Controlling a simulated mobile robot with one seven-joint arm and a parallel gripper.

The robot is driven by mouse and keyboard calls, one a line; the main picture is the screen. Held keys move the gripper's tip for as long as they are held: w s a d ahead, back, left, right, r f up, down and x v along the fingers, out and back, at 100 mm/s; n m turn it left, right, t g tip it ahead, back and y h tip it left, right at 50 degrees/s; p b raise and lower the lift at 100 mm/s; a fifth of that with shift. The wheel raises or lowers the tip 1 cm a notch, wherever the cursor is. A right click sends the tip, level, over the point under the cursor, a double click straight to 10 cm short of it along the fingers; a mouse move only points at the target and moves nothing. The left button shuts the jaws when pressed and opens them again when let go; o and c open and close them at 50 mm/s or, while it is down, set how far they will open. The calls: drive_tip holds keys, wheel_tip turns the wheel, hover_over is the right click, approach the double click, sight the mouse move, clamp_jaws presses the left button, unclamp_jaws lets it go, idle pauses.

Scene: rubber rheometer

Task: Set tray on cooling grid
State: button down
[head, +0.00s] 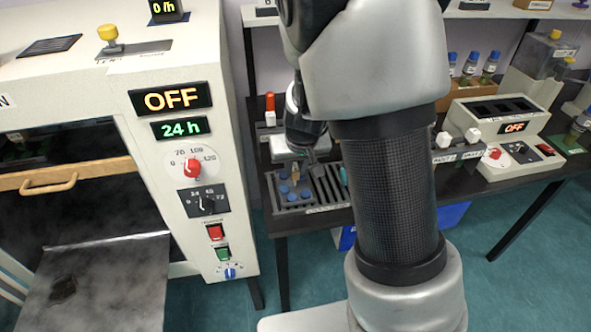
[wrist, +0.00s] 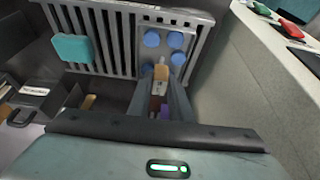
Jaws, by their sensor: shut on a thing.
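The tray (wrist: 149,35) is a small grey plate with several blue round pieces and a tan grip at its near edge. In the head view the tray (head: 281,203) is over the left part of the cooling grid. The cooling grid (head: 322,183) is dark grey and slotted; it fills the top of the wrist view (wrist: 113,30). My gripper (wrist: 163,82) is shut on the tray's tan grip (wrist: 161,72). The tray looks level and very close to the slats; I cannot tell if it touches them. In the head view my gripper (head: 302,160) is partly hidden by my arm.
A teal block (wrist: 73,47) lies on the grid. The oven (head: 180,100) with an open door stands left of the bench. A heater block unit (head: 500,130) reading OFF stands on the bench at right. An orange-topped object (head: 270,103) stands behind the grid.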

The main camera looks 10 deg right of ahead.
drive_tip(key=shift+f, duration=0.2)
drive_tip(key=c, duration=1.6)
unclamp_jaws()
drive_tip(key=shift+r, duration=0.1)
drive_tip(key=shift+r, duration=0.1)
drive_tip(key=shift+r, duration=0.3)
drive_tip(key=s+r+y+p, duration=0.1)
drive_tip(key=s+r+p, duration=0.2)
drive_tip(key=s+r, duration=0.6)
drive_tip(key=s+r+y+p, duration=0.1)
drive_tip(key=s+r+p, duration=0.3)
drive_tip(key=r, duration=0.8)
drive_tip(key=s+r, duration=0.1)
drive_tip(key=s, duration=0.2)
drive_tip(key=s+d+r+h+b, duration=0.1)
drive_tip(key=s+r, duration=0.1)
drive_tip(key=s, duration=0.2)
drive_tip(key=s+r+t+h, duration=0.1)
drive_tip(key=s+r, duration=0.1)
drive_tip(key=s, duration=0.2)
drive_tip(key=shift+s+d+r, duration=0.1)
drive_tip(key=shift+d+r, duration=0.1)
drive_tip(key=shift+r, duration=0.05)
